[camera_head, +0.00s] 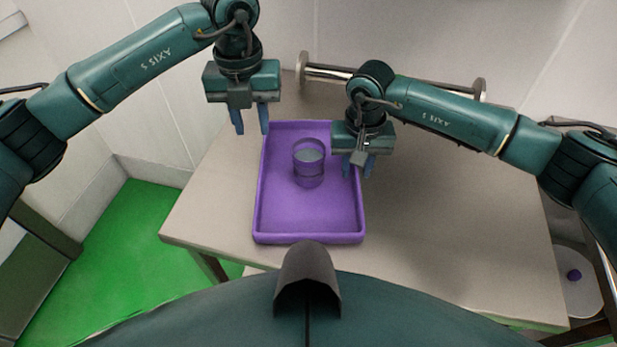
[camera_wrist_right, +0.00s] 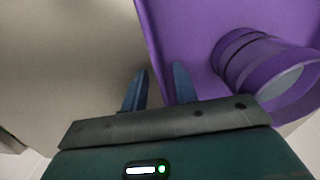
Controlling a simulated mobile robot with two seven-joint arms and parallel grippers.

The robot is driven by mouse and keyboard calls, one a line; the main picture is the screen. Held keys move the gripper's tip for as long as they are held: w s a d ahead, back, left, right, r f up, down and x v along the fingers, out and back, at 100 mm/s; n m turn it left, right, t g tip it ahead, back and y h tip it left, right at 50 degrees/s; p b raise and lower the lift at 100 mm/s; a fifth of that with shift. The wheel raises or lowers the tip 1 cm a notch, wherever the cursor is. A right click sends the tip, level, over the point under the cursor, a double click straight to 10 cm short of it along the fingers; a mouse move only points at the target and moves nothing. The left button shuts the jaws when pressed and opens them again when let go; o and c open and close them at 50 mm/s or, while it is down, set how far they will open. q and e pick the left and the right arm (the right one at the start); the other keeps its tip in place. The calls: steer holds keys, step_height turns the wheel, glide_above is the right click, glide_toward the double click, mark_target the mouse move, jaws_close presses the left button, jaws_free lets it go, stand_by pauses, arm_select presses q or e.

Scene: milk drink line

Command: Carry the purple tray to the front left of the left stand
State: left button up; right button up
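The purple tray (camera_head: 310,227) lies on the table, and part of it shows in the right wrist view (camera_wrist_right: 190,35). A see-through cup (camera_head: 309,166) stands upright in it, left of my right gripper; it also shows in the right wrist view (camera_wrist_right: 262,68). My left gripper (camera_head: 250,121) is open and empty, above the tray's far left corner. My right gripper (camera_head: 358,167) is open over the tray's right rim. In the right wrist view its fingers (camera_wrist_right: 159,88) are apart, with the rim's line running between them. I cannot tell whether they touch it.
The beige table (camera_head: 450,240) has free room right of the tray and a narrow strip to its left. A metal rail (camera_head: 330,75) stands at the back. Green floor (camera_head: 115,255) shows at the left. A white round surface with a purple knob (camera_head: 574,275) is at the lower right.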

step_height(320, 180, up, 12)
stand_by(0.5)
stand_by(0.4)
